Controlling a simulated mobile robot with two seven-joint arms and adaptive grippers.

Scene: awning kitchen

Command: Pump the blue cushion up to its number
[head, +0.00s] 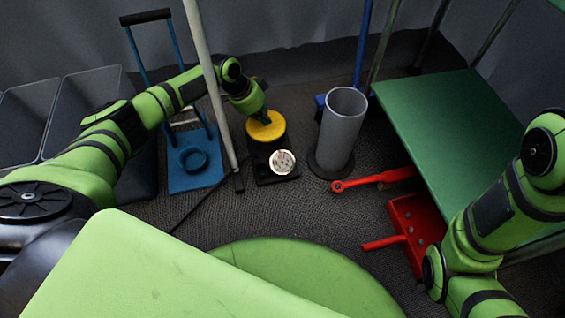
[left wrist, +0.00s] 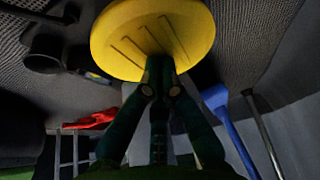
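The pump has a round yellow top (head: 266,127) on a black body, with a white round gauge (head: 282,161) in front of it on the black base. The gauge's marks are too small to read. My left gripper (head: 265,119) points down at the yellow top, its fingertips at or on the disc. In the left wrist view, the fingers (left wrist: 158,68) come together against the grooved yellow disc (left wrist: 150,35), with nothing seen between them. My right arm shows at the right, but its gripper is out of view. I cannot make out a blue cushion.
A grey cylinder (head: 341,125) stands right of the pump. A blue hand truck (head: 190,182) stands left of it, behind a pale pole (head: 207,75). A red wrench (head: 372,180) and red dustpan (head: 415,225) lie near the green table (head: 455,130). Grey bins (head: 90,105) are at left.

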